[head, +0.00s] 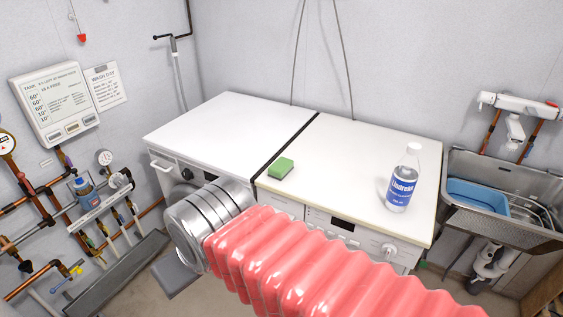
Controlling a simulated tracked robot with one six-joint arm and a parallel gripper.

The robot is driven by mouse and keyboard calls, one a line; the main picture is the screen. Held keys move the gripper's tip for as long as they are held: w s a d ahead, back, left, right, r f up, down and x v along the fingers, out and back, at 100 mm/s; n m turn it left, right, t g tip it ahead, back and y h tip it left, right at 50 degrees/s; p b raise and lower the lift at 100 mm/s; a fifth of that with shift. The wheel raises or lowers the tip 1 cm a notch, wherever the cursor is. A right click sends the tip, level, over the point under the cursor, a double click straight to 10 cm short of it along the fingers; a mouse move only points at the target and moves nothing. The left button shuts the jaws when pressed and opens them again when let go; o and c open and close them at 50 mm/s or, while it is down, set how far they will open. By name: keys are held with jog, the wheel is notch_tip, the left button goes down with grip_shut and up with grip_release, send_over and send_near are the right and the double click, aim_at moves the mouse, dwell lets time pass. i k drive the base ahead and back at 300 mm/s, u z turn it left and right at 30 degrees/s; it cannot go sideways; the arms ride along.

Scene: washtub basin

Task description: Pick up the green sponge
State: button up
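A green sponge (281,168) lies flat on the white top of the right-hand machine (330,157), near its front left corner, beside the dark gap between the two machines. My arm, with a red ribbed sleeve and a silver metal collar, reaches in from the lower right, in front of the machines. The collar is to the left of the sponge and nearer to me. My gripper's fingers do not show, so I cannot see whether they are open or shut. Nothing covers the sponge.
A clear bottle with a blue label (403,180) stands on the right part of the same top. The left machine's top (225,125) is bare. A metal sink (490,217) with a blue basin (478,195) is at the right. Pipes and valves line the left wall.

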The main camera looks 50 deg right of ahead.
aim_at(279, 170)
jog(key=z, duration=0.6)
jog(key=i, duration=1.05)
jog(key=z, duration=0.2)
